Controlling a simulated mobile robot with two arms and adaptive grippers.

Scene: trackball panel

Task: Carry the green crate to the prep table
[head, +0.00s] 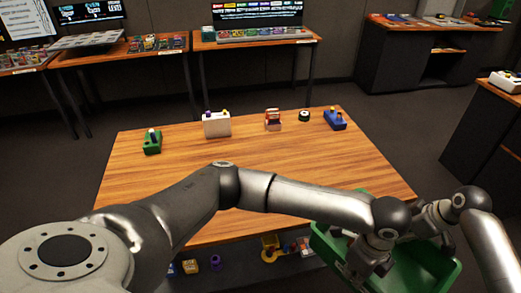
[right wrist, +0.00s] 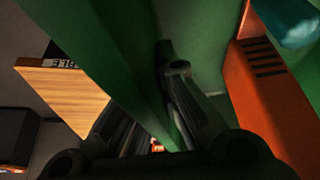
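The green crate (head: 415,270) is at the lower right of the head view, in front of the near right corner of the wooden table and partly behind my arms. My left gripper (head: 358,276) is at the crate's left wall and appears shut on it; its fingertips are partly hidden. My right gripper (head: 446,243) is at the crate's far right side. In the right wrist view its fingers lie on both sides of a green crate wall (right wrist: 120,45). No label in the head view clearly marks the prep table.
The wooden table (head: 270,165) holds a green device (head: 152,141), a white box (head: 217,124) and a blue device (head: 335,120) along its far side; its middle is clear. Small items show below its near edge. A dark cabinet (head: 480,130) stands at right. Carpet lies between.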

